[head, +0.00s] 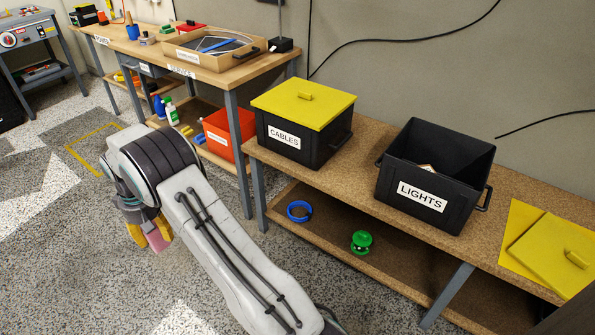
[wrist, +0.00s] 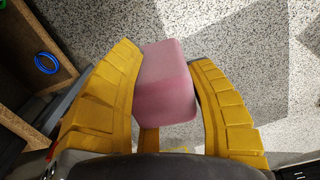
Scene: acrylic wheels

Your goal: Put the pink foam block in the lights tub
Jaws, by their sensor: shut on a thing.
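The pink foam block (wrist: 165,82) is held between the yellow fingers of my gripper (wrist: 168,85) in the wrist view. In the head view the pink block (head: 154,240) shows small at the end of my gripper (head: 150,232), low over the floor and left of the bench. The lights tub (head: 425,203) is a black open tub with a LIGHTS label, standing on the bench at right. Something pale lies inside it; most of its inside is hidden. My gripper is well left of the tub and lower than it.
A black CABLES tub (head: 290,140) with a yellow lid stands left of the lights tub. Yellow lids (head: 553,252) lie to its right. A blue ring (head: 299,211) and a green object (head: 361,242) are on the lower shelf. A workbench (head: 190,62) stands behind. Floor around my gripper is clear.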

